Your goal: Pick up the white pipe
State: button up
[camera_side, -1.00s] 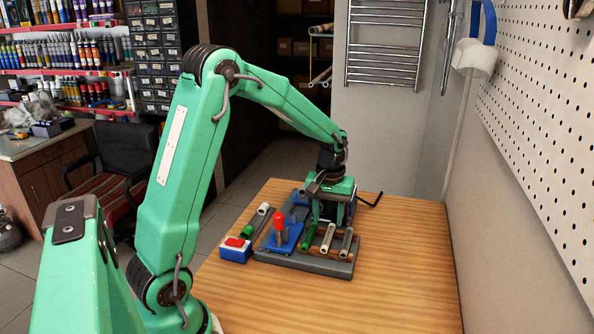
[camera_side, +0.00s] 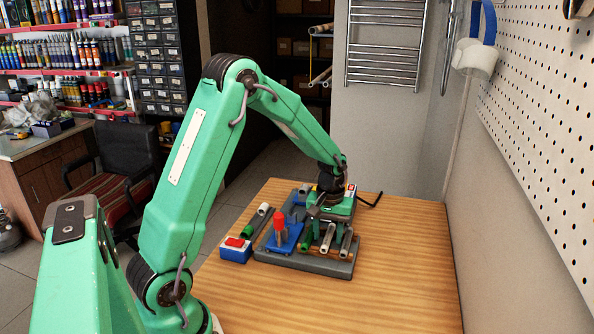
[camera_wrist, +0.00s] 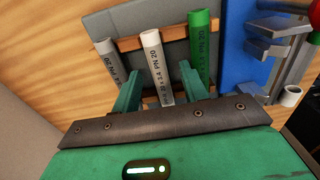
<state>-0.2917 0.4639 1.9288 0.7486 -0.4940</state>
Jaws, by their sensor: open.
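The white pipe (camera_wrist: 154,58) lies between a grey pipe and a green pipe in the wrist view, its printed side facing the camera. Its near end (camera_side: 326,243) also shows in the side view, below my gripper (camera_side: 328,222). In the wrist view my gripper (camera_wrist: 161,70) is open, with one green finger on each side of the white pipe. Whether the fingers touch it cannot be told. The far part of the pipe is hidden under the gripper in the side view.
The grey pipe (camera_wrist: 112,62) and the green pipe (camera_wrist: 199,45) lie close on either side. A blue fixture with a red handle (camera_side: 279,222) stands left of them. A red and blue box (camera_side: 235,250) sits at the left. The table's right side (camera_side: 420,260) is clear.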

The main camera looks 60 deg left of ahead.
dwell(0.3)
grip_shut()
dwell(0.3)
